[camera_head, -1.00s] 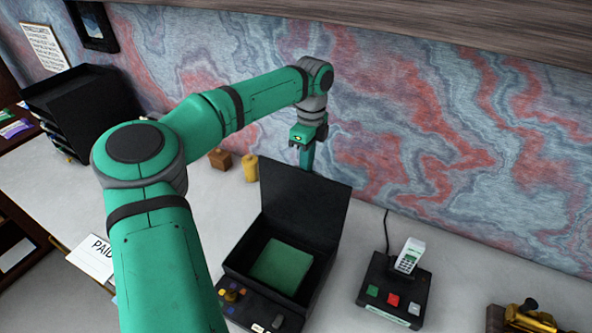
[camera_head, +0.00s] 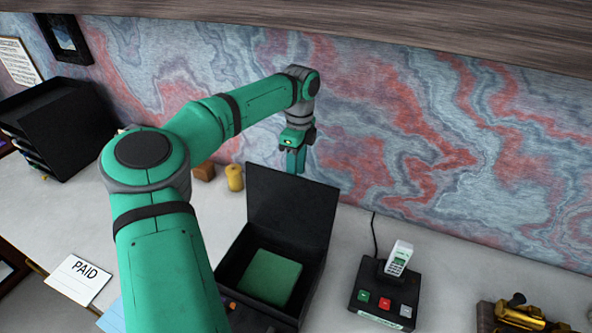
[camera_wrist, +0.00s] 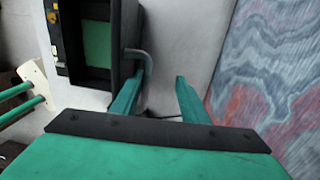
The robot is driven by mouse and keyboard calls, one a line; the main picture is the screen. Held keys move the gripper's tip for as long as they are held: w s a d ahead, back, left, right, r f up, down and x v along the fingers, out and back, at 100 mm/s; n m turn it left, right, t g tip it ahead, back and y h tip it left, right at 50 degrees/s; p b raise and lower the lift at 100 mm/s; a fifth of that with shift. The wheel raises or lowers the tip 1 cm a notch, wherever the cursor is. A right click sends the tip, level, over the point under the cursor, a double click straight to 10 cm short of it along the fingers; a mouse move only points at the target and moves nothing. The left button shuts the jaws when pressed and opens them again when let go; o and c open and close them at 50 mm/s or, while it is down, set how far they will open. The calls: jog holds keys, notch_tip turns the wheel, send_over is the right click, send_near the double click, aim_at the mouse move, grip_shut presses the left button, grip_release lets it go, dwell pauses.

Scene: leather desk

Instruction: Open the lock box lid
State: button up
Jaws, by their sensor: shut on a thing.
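The black lock box (camera_head: 232,262) stands on the desk with its lid (camera_head: 290,207) raised upright and a green pad (camera_head: 270,278) inside. In the wrist view the box (camera_wrist: 66,40) is at upper left with the green inside visible, the lid edge-on, and a grey curved handle (camera_wrist: 138,53) on the lid's outer side. My gripper (camera_head: 296,170) is behind the lid's top edge, shut on the handle. In the wrist view the fingertips (camera_wrist: 165,72) stand a little apart and the handle meets the left finger; the exact contact is hard to see.
A card terminal (camera_head: 388,290) with coloured buttons stands right of the box, and brass objects (camera_head: 520,312) at far right. A yellow cylinder (camera_head: 234,178) and brown block (camera_head: 204,171) stand behind left. A black tray stack (camera_head: 58,130) and PAID card (camera_head: 78,280) are left. The wall rises close behind.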

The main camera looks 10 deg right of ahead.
jog(key=o, duration=0.9)
jog(key=shift+w+d+f, duration=0.25)
jog(key=shift+w+d, duration=0.1)
jog(key=shift+r, duration=0.1)
jog(key=shift+c, duration=0.2)
jog(key=shift+r, duration=0.1)
jog(key=shift+c, duration=0.2)
jog(key=r, duration=0.9)
jog(key=shift+w+r, duration=0.35)
jog(key=shift+c, duration=0.6)
jog(key=shift+s+r, duration=0.1)
jog(key=shift+r, duration=0.35)
jog(key=shift+s+d, duration=0.1)
